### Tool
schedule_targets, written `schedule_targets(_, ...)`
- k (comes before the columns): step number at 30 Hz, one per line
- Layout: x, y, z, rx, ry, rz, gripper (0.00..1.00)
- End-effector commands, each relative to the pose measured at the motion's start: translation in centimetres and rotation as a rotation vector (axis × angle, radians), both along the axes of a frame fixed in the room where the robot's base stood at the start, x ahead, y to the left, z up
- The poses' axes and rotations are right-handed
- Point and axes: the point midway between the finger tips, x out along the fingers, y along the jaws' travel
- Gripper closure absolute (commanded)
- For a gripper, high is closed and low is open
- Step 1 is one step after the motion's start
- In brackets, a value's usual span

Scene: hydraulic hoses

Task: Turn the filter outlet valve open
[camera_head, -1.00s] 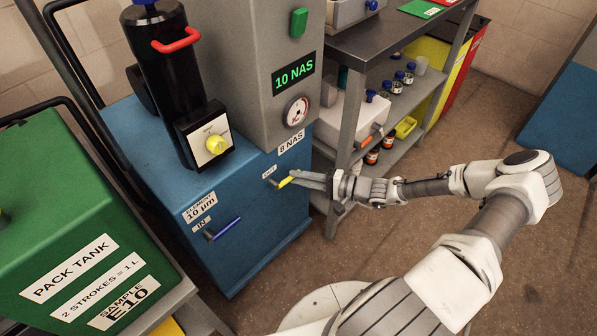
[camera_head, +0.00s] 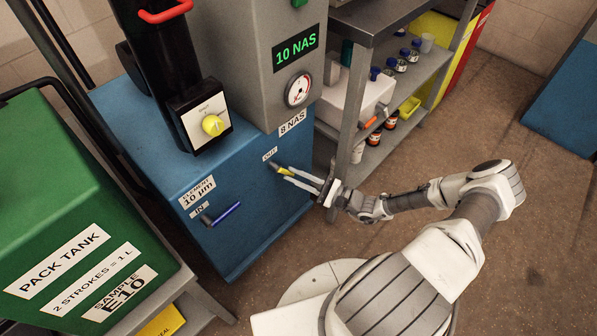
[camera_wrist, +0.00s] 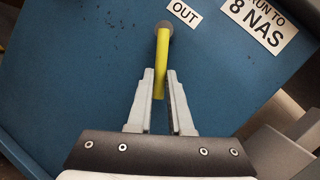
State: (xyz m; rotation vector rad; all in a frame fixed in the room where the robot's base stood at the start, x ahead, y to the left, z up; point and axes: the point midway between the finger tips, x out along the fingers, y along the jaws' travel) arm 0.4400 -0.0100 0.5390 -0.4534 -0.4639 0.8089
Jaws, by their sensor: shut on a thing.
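The filter outlet valve's yellow lever (camera_head: 285,171) sticks out from the blue cabinet front under the OUT label (camera_head: 270,154). In the head view it slopes down to the right from its pivot. In the wrist view the yellow lever (camera_wrist: 162,52) runs from its round grey pivot (camera_wrist: 164,27) down between my fingers. My gripper (camera_wrist: 160,75) is shut on the lever's outer part, one finger on each side. In the head view my gripper (camera_head: 288,176) reaches the lever from the right, and the fingers partly cover it.
A blue lever (camera_head: 226,212) marked IN sits lower left on the same blue cabinet (camera_head: 255,225). A metal shelf rack (camera_head: 346,140) with bottles stands close to the right, near my wrist. The green pack tank (camera_head: 70,200) is at left.

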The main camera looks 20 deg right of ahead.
Motion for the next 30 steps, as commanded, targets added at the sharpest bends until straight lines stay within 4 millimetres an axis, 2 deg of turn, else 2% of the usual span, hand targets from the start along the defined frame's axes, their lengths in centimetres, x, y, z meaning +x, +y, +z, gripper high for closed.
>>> schedule_targets(15, -1.4, 2.3, -1.3, 0.380, 0.223, 0.000, 1.00)
schedule_targets(30, -1.9, 3.2, -1.4, 0.522, 0.304, 0.000, 1.00)
